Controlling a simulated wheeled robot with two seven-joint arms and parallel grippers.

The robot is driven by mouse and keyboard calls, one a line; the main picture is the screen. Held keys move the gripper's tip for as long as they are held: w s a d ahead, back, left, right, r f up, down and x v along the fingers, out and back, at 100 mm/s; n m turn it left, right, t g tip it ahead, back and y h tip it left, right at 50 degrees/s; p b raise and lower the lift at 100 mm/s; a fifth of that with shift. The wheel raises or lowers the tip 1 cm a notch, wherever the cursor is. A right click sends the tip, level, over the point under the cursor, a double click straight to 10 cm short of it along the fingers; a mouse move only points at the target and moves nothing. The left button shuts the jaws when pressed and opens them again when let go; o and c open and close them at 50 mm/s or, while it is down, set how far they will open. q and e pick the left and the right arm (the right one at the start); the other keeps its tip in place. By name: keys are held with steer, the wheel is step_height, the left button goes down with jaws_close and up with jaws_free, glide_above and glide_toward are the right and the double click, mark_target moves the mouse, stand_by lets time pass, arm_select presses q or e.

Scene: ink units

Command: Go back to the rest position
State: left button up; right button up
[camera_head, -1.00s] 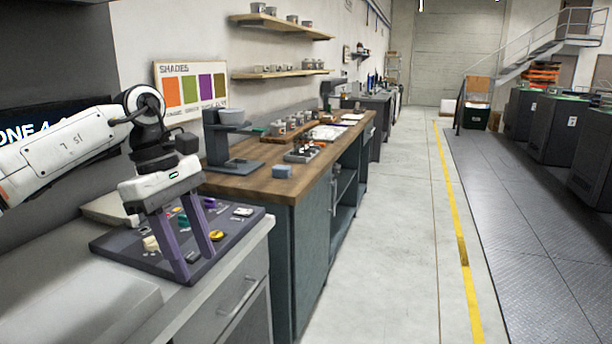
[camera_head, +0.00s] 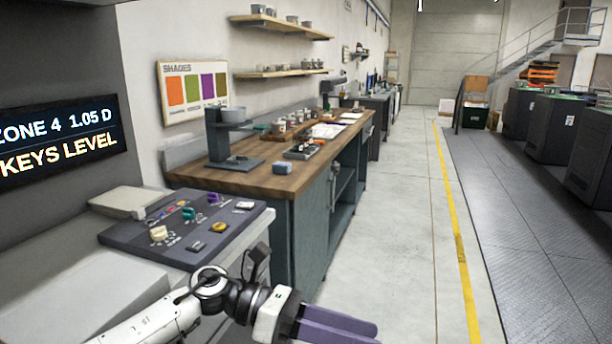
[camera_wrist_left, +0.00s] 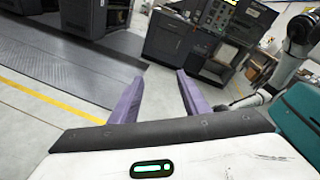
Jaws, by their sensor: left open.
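My left gripper (camera_head: 338,326) has purple fingers and a white body. In the head view it is low at the bottom centre, in front of the cabinets and over the floor side, clear of the control panel. In the left wrist view its fingers (camera_wrist_left: 160,95) stand apart with nothing between them. The dark control panel (camera_head: 228,238) with several coloured knobs and buttons lies on the grey console, behind and left of the gripper. My right gripper is not in view.
The wood-topped workbench (camera_head: 292,178) with a grey stand (camera_head: 215,142) is beyond the console. A wall display (camera_head: 60,135) reads "ZONE 4 1.05 D KEYS LEVEL". The floor (camera_head: 405,225) to the right is free, with a yellow line along it.

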arm_select(q)
steer(key=w+a+f+m+t+y, duration=0.1)
steer(key=a+f+m+t+y, duration=0.2)
steer(key=a+f+m+t, duration=1)
steer(key=d+f+m+t+y, duration=0.25)
steer(key=m+t, duration=0.35)
steer(key=m, duration=1.7)
steer(key=s+a+f+n+g+y, duration=0.3)
steer(key=s+a+f+n, duration=0.3)
steer(key=s+f, duration=0.3)
steer(key=s+a+f+n+g+y, duration=0.4)
steer(key=s+a+f+n, duration=0.3)
steer(key=s+f, duration=0.3)
steer(key=shift+s+a+f+y, duration=0.25)
steer(key=shift+s+a+y, duration=0.1)
steer(key=shift+s+a, duration=0.15)
